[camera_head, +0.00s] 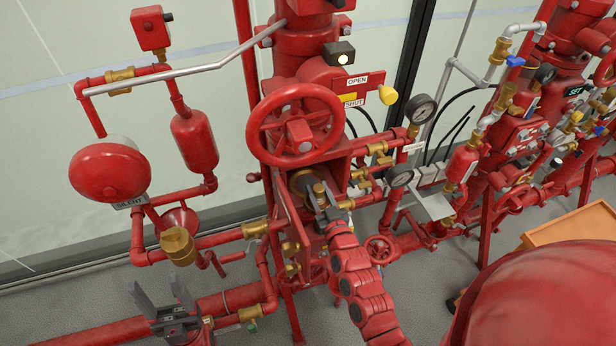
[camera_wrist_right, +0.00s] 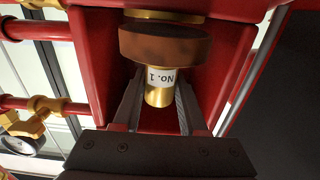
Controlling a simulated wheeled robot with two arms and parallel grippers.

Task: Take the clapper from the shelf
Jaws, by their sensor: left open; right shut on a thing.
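The clapper (camera_wrist_right: 163,50) shows in the right wrist view as a brown disc with a brass stem marked "No. 1", which points toward my gripper. My right gripper (camera_wrist_right: 158,108) is shut on the brass stem, one dark finger on each side. Red walls of the valve housing (camera_wrist_right: 225,75) surround the clapper, and a brass ring lies just beyond the disc. In the head view my right gripper (camera_head: 322,200) is at the opening of the red valve below the handwheel. My left gripper (camera_head: 162,297) is open and empty at lower left. I cannot make out a shelf for certain.
A red handwheel (camera_head: 296,124) sits above the valve opening. A red bell (camera_head: 109,172) and pipes stand at left, pressure gauges (camera_head: 421,108) at right. An orange cart top (camera_head: 578,232) is at the right edge. Grey floor shows between the pipes.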

